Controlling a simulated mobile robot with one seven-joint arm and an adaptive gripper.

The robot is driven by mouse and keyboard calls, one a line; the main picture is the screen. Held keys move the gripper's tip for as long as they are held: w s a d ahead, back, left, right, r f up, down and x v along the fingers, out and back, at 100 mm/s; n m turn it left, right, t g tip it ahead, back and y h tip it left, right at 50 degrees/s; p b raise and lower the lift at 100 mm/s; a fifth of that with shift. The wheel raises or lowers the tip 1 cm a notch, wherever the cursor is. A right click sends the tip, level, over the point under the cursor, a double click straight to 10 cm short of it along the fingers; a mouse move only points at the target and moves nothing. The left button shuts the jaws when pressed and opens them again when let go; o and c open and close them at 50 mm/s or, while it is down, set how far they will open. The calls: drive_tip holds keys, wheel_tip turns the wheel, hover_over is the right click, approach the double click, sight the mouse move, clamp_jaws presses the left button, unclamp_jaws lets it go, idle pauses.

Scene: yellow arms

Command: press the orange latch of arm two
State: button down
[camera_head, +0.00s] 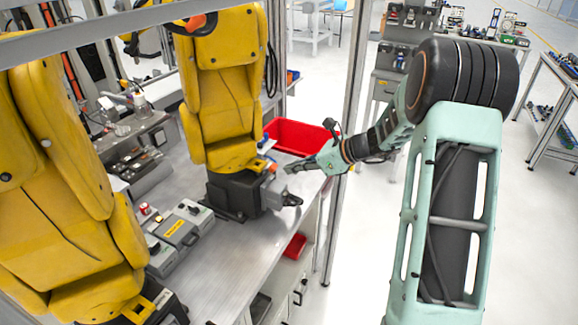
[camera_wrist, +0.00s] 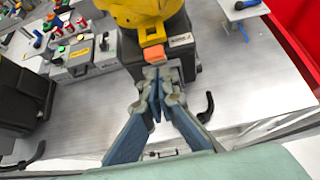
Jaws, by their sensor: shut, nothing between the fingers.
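Two yellow robot arms stand on the metal bench. The far yellow arm (camera_head: 222,90) has a dark base, and a small orange latch (camera_head: 272,168) shows on the side of that base facing my gripper. In the wrist view the orange latch (camera_wrist: 154,54) sits just below a yellow part of the arm, straight ahead of the fingertips. My gripper (camera_head: 290,168) reaches in from the right, close to the base. In the wrist view my gripper (camera_wrist: 160,80) has its fingers together and empty. A small gap seems to lie between fingertips and latch; contact is not clear.
The near yellow arm (camera_head: 70,180) stands at the left. A grey control box (camera_head: 180,228) sits between the arms. A red bin (camera_head: 298,136) lies behind my gripper, and a metal post (camera_head: 348,110) rises close to my arm. The bench front (camera_head: 235,265) is clear.

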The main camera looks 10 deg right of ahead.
wheel_tip(320, 180, up, 10)
drive_tip(key=d, duration=0.1)
drive_tip(key=shift+s, duration=0.45)
drive_tip(key=shift+d+f, duration=0.1)
drive_tip(key=shift+d, duration=0.05)
